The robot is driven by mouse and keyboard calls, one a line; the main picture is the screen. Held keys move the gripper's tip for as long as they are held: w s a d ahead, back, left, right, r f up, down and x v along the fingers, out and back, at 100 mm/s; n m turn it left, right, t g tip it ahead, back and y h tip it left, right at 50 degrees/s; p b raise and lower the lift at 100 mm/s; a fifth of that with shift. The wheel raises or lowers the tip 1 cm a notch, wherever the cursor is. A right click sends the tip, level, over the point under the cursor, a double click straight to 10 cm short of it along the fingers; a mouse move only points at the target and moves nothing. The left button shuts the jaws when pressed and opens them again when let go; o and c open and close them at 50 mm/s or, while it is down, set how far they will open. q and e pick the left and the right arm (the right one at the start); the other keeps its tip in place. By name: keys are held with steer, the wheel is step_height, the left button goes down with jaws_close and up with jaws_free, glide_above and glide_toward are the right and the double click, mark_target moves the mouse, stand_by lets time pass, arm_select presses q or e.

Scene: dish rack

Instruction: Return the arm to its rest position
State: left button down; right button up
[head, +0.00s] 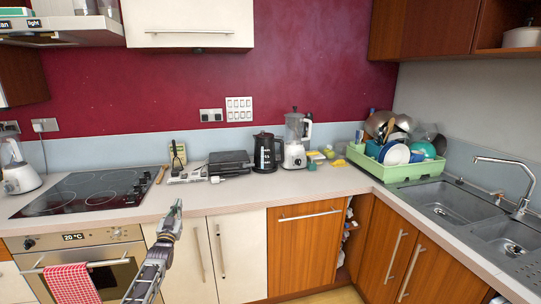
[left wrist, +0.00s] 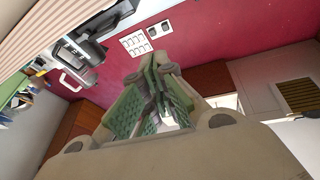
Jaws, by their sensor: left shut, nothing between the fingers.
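In the left wrist view the green-padded fingers (left wrist: 150,95) show close up, with the red wall beyond. My left arm reaches up from the bottom of the head view. My right gripper is not in view.
The counter (head: 235,190) has a clear front strip. The hob (head: 85,190) is at left, with a kettle (head: 267,152) and blender (head: 295,140) at the back. A green dish rack (head: 405,170) full of dishes stands beside the sink (head: 445,200).

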arm_select(q)
steer(key=s+d+f+g, duration=0.1)
steer(key=s+f+g, duration=0.3)
steer(key=f, duration=1)
steer(key=s+d+f+g, duration=0.15)
steer(key=s+f, duration=0.45)
steer(key=f, duration=0.8)
steer(key=s+d+f+g, duration=0.2)
steer(key=s+f+g, duration=0.3)
steer(key=s+f, duration=1.35)
steer(key=s+f+g, duration=0.5)
steer(key=s+f, duration=1)
steer(key=s, duration=0.5)
steer(key=s+d+f+g, duration=0.1)
steer(key=s+f+g, duration=0.1)
steer(key=s, duration=1.1)
steer(key=s+d+f+m+g, duration=0.1)
steer(key=s+f, duration=0.4)
steer(key=s, duration=0.9)
steer(key=shift+s+f+g+h, duration=0.15)
steer(key=shift+f+g+h, duration=0.15)
steer(key=shift+g, duration=0.55)
